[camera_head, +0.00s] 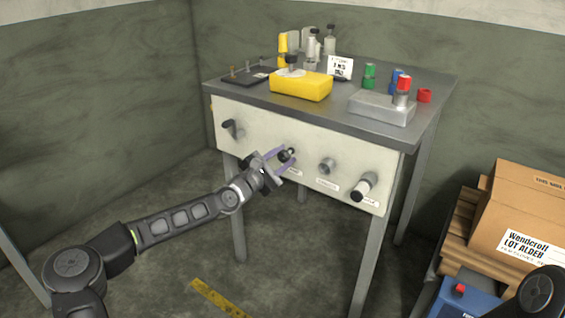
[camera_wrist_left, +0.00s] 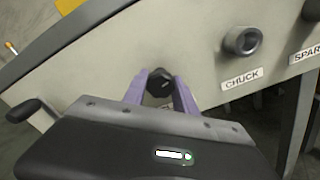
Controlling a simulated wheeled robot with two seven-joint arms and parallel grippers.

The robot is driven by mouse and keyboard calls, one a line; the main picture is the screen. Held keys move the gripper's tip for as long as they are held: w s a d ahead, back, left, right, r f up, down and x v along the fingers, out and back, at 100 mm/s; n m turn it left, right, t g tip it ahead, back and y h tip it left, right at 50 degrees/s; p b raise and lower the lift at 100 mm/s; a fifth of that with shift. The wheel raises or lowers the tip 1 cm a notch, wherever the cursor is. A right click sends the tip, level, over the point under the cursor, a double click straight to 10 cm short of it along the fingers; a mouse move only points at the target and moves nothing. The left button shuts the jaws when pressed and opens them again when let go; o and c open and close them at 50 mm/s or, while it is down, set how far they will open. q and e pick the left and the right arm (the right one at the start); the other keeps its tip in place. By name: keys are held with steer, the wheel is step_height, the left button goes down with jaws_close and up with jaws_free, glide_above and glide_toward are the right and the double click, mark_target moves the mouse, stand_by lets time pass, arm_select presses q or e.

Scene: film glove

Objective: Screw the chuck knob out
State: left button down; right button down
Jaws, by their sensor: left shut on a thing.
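My left gripper (camera_head: 277,160) is at the front panel of the bench, its purple fingers on either side of a black knob (camera_wrist_left: 160,84). It is shut on this knob; I cannot tell whether the knob is seated in the panel or just off it. To its right, a grey round collar (camera_head: 327,166) sits on the panel above a label; the left wrist view shows this collar (camera_wrist_left: 242,40) over the label "CHUCK", with no black knob on it. Farther right is a black-ended knob on a pale shaft (camera_head: 363,188). My right gripper is not in view.
A dark lever handle (camera_head: 232,128) sticks out at the panel's left. The bench top (camera_head: 437,87) carries a yellow block (camera_head: 301,87), a grey box (camera_head: 381,108) and several bottles. The floor before the bench is mostly clear.

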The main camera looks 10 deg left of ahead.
arm_select(q)
steer(key=shift+r+n+b, duration=0.2)
steer(key=shift+n+b, duration=0.2)
steer(key=shift+n, duration=1.2)
steer(key=c, duration=1.4)
jaws_free()
steer(key=o, duration=0.4)
steer(key=shift+w+d+f, duration=0.1)
steer(key=shift+f, duration=0.05)
steer(key=shift+s+a, duration=0.3)
steer(key=shift+s, duration=0.2)
steer(key=v, duration=0.6)
steer(key=shift+s+p, duration=0.3)
steer(key=shift+s, duration=0.1)
